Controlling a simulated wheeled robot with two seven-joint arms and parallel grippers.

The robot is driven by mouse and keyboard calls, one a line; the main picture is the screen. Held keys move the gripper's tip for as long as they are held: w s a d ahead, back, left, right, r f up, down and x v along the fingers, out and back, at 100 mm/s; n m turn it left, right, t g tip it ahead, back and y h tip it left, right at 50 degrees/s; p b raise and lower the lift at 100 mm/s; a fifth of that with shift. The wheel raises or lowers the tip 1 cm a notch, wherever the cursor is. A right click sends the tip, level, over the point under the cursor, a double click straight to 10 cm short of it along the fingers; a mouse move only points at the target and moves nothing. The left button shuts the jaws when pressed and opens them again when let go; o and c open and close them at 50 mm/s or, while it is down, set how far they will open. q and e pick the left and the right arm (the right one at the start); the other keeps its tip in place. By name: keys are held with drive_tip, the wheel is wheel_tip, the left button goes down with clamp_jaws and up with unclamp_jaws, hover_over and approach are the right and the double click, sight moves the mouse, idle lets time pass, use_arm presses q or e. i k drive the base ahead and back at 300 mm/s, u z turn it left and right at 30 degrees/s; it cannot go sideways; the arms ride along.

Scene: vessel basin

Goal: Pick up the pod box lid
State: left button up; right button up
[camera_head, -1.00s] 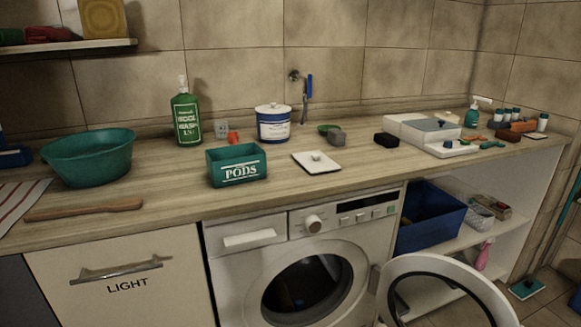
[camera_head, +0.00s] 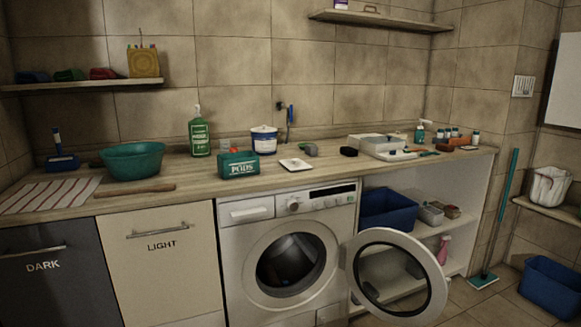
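The pod box lid (camera_head: 296,164) is a flat, pale, square plate with a small knob on top. It lies on the wooden counter (camera_head: 205,179), just right of the green pod box (camera_head: 238,164) marked PODS and apart from it. The pod box stands upright near the counter's front edge. Neither of my grippers shows in the head view.
A green bottle (camera_head: 199,137) and a white-and-blue canister (camera_head: 264,140) stand behind the box. A teal basin (camera_head: 132,160) and wooden stick (camera_head: 134,191) are to the left. The washing machine door (camera_head: 397,277) hangs open below, protruding into the floor space.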

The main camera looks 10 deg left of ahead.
sight(292, 165)
drive_tip(key=u, duration=0.75)
drive_tip(key=i, duration=1.6)
drive_tip(key=z, duration=0.6)
